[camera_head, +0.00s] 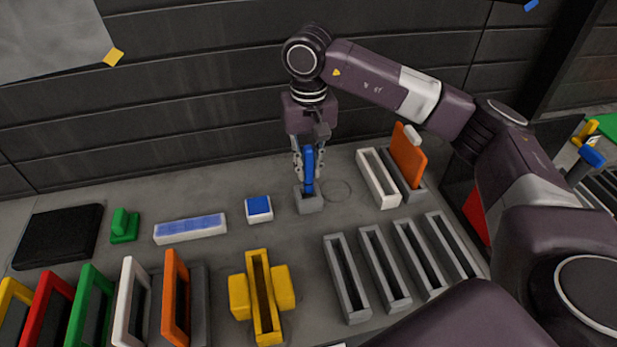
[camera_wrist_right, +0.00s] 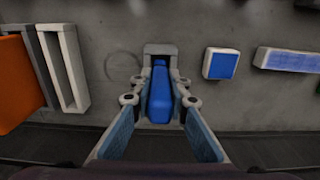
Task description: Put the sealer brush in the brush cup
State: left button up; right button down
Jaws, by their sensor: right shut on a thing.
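The sealer brush, with a blue handle (camera_head: 309,168), stands roughly upright between the fingers of my right gripper (camera_head: 309,165), which is shut on it. Its lower end is in or at the mouth of the small grey brush cup (camera_head: 309,204) on the bench. In the right wrist view the blue handle (camera_wrist_right: 161,98) lies between the fingers (camera_wrist_right: 160,100), and the cup (camera_wrist_right: 160,50) shows at its far end. How deep the brush sits in the cup is hidden. My left gripper is not in view.
A white block with a blue top (camera_head: 259,208) stands left of the cup. A white slotted holder (camera_head: 377,178) and an orange panel (camera_head: 407,155) stand to its right. Grey slotted racks (camera_head: 345,277) and a yellow holder (camera_head: 262,297) are nearer. The dark wall is close behind.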

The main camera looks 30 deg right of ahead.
aim_at(308, 148)
notch_tip(308, 148, down, 4)
jog(key=shift+f+p, duration=0.25)
jog(key=shift+p, duration=0.3)
jog(key=shift+f, duration=0.25)
jog(key=c, duration=1.8)
grip_release()
jog(key=shift+c, duration=0.2)
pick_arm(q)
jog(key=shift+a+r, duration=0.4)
pick_arm(e)
jog(key=shift+r, duration=0.1)
jog(key=shift+r, duration=0.25)
notch_tip(308, 148, up, 10)
jog(key=b, duration=0.3)
jog(key=shift+w+r, duration=0.1)
jog(key=shift+r, duration=0.1)
jog(key=shift+r+b, duration=0.3)
jog(key=shift+r, duration=0.35)
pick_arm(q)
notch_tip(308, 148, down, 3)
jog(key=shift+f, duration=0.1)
